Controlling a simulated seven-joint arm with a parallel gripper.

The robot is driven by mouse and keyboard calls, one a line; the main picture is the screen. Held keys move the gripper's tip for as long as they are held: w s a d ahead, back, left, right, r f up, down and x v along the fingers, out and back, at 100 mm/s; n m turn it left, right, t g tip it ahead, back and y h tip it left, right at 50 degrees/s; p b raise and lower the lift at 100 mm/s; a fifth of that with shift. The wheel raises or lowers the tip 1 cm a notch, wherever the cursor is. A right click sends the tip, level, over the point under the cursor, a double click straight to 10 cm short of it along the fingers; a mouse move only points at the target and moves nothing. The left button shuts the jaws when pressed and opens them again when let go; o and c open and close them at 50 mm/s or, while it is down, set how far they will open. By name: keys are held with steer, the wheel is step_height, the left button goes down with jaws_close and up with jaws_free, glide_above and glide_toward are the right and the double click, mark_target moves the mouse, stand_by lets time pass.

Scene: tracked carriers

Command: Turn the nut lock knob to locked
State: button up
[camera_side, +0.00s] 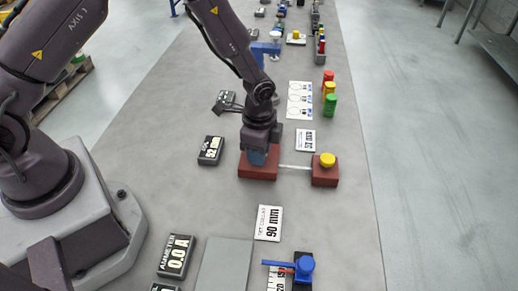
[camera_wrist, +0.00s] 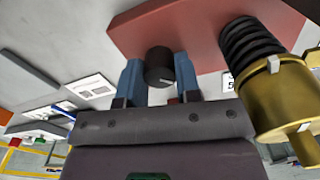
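The dark round knob (camera_wrist: 160,67) with a white index mark stands on a red block (camera_wrist: 210,28) in the wrist view. The blue fingertips of my gripper (camera_wrist: 159,82) are on either side of it, very near or touching; I cannot tell which. A black threaded rod with a large brass nut (camera_wrist: 283,97) rises at the right of the wrist view. In the side view my gripper (camera_side: 257,157) points down at the left red block (camera_side: 258,173) and hides the knob there. No locked label is readable.
A second red block (camera_side: 325,178) with a yellow top piece (camera_side: 327,159) stands to the right, joined by a thin pale strip. Red, yellow and green cylinders (camera_side: 329,105) stand behind.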

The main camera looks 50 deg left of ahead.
steer(key=c, duration=0.3)
steer(key=shift+n, duration=2.3)
steer(key=o, duration=0.9)
steer(key=shift+r, duration=0.1)
step_height(320, 180, up, 13)
